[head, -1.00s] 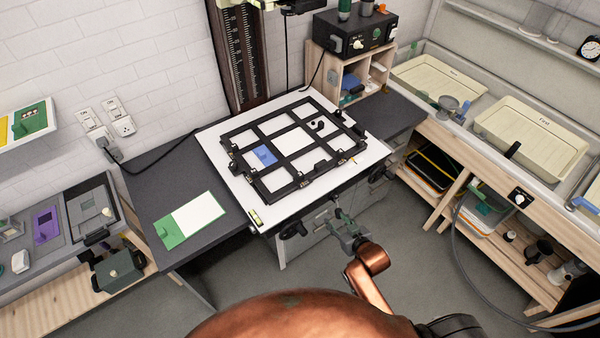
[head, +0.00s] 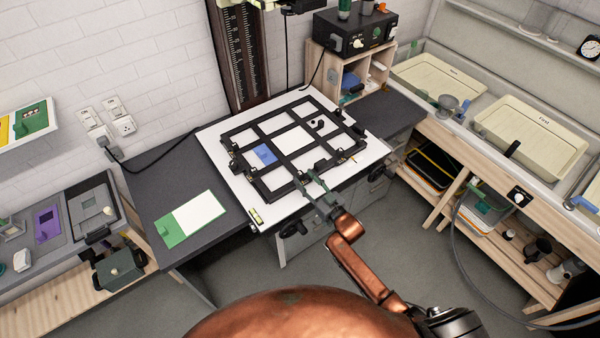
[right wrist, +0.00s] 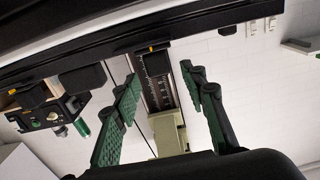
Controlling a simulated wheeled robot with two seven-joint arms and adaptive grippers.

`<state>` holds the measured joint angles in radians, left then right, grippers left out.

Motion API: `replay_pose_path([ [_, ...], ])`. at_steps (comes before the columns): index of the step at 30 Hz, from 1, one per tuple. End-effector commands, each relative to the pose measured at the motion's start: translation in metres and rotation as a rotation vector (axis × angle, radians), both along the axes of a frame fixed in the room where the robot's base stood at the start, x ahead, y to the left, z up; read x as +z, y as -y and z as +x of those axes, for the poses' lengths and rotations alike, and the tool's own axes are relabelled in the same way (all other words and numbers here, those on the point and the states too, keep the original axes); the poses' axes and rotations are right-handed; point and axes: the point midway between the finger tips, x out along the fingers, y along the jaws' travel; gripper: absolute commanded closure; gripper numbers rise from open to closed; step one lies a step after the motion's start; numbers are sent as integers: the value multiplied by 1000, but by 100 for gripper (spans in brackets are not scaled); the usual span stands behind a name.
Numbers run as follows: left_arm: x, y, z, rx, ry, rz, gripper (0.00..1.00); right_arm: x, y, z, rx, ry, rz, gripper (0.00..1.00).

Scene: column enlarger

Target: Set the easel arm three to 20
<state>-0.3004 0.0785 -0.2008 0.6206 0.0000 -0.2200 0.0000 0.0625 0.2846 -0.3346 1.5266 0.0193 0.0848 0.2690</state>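The black easel (head: 290,147) lies on a white baseboard (head: 225,160), with crossing arms and several small sliders along its edges. Which one is arm three, and its setting, I cannot read. My right gripper (head: 311,184) is at the easel's near edge, close to a black slider there; I cannot tell if it touches. In the right wrist view the gripper (right wrist: 160,78) has its two green-padded fingers apart with nothing clearly between them. The easel's dark edge bar (right wrist: 130,45) with small orange marks crosses above the fingertips. My left gripper is not in view.
The enlarger column (head: 240,55) with scales stands behind the easel. A blue piece (head: 265,154) lies on the easel. A green-and-white card (head: 190,219) lies on the bench at left. Black knobs (head: 293,229) stick out below the baseboard's front edge. Trays (head: 530,135) stand at right.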

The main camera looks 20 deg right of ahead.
Motion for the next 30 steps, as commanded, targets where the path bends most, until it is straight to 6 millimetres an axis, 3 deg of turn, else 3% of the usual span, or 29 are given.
replay_pose_path([
  [7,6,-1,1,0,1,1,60,1,-11,30,0,0,0,61],
  [18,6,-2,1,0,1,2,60,0,-13,36,-1,-1,0,61],
  [30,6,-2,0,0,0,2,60,0,-13,36,-1,-1,0,88],
])
